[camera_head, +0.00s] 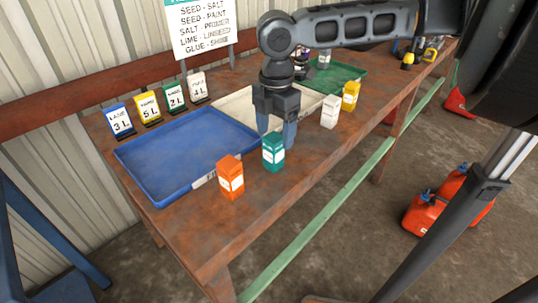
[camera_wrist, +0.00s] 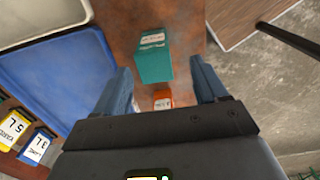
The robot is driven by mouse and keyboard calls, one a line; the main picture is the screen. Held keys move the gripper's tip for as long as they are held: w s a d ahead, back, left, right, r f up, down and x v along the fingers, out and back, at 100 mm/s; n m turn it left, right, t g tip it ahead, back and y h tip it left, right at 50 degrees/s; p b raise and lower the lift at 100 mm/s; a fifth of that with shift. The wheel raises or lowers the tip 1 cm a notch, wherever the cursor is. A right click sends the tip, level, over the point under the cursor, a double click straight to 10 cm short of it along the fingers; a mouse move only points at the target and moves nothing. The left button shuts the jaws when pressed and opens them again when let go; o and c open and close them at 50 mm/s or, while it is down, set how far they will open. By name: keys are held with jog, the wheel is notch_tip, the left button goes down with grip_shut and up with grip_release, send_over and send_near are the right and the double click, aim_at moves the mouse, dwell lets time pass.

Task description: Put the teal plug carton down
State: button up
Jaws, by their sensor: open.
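The teal plug carton (camera_head: 273,153) stands upright on the rusty bench top, near the front edge and just right of the blue tray (camera_head: 160,190). It has a white label and also shows in the wrist view (camera_wrist: 154,68). My gripper (camera_head: 276,133) is open above and behind the carton in the head view. In the wrist view the carton lies beyond the open fingertips (camera_wrist: 160,72), between their lines, with no finger seen closed on it. Whether a finger touches it I cannot tell.
An orange carton (camera_head: 231,177) stands close left of the teal one. A white carton (camera_head: 330,111) and a yellow carton (camera_head: 351,96) stand to the right. A cream tray (camera_head: 232,108) and a green tray (camera_head: 345,80) lie behind. Bare bench shows between the teal and white cartons.

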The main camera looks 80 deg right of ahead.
aim_at(273, 150)
jog(key=f, duration=0.6)
jog(key=shift+w+d+f, duration=0.2)
jog(key=shift+d+f, duration=0.05)
jog(key=shift+f, duration=0.15)
jog(key=c, duration=1.2)
jog(key=shift+o, duration=0.2)
jog(key=shift+p, duration=0.3)
jog(key=shift+r, duration=0.15)
